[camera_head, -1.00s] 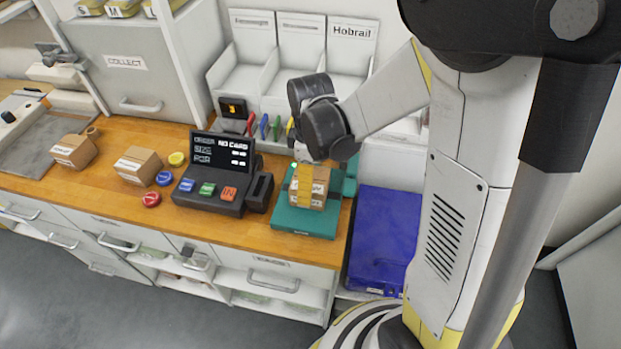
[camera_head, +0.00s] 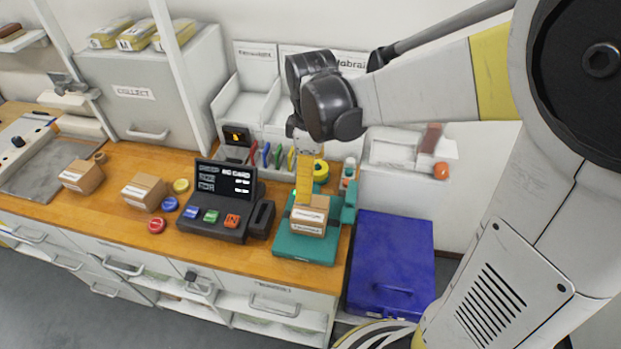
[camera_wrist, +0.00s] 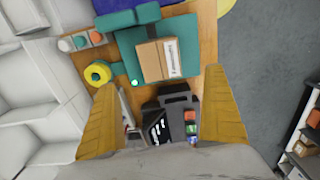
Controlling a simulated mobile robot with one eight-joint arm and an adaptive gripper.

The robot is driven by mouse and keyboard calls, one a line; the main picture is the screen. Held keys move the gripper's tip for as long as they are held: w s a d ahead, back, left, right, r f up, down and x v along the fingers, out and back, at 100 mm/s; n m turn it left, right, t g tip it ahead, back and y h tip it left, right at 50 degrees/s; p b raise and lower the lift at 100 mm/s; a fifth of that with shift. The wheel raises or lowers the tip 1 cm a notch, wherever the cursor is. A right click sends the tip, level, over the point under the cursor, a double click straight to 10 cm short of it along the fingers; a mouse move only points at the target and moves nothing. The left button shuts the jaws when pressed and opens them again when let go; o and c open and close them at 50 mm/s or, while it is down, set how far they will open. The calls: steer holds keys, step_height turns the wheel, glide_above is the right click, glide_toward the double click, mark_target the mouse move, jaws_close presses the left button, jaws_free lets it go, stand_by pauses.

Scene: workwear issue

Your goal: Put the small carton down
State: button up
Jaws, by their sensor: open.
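The small carton (camera_head: 309,216) is a brown box with white labels. It rests on the teal scale plate (camera_head: 290,246) at the right end of the wooden counter. In the wrist view the carton (camera_wrist: 153,61) sits on the teal plate (camera_wrist: 123,43), ahead of my fingertips and apart from them. My gripper (camera_wrist: 166,78) is open, with its two yellow fingers spread wide and nothing between them. In the head view one yellow finger (camera_head: 304,180) shows above and just behind the carton and overlaps its top edge in the picture.
A till (camera_head: 222,205) with a screen stands left of the plate. Two other cartons (camera_head: 82,177) (camera_head: 144,192) and several coloured buttons lie farther left. A yellow round object (camera_head: 320,170) stands behind the plate. A blue lidded bin (camera_head: 391,262) is at the right.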

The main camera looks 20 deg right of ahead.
steer(key=s+r+m+t, duration=0.7)
steer(key=s+m, duration=0.3)
steer(key=m, duration=0.1)
steer(key=shift+r, duration=0.4)
stand_by(1.5)
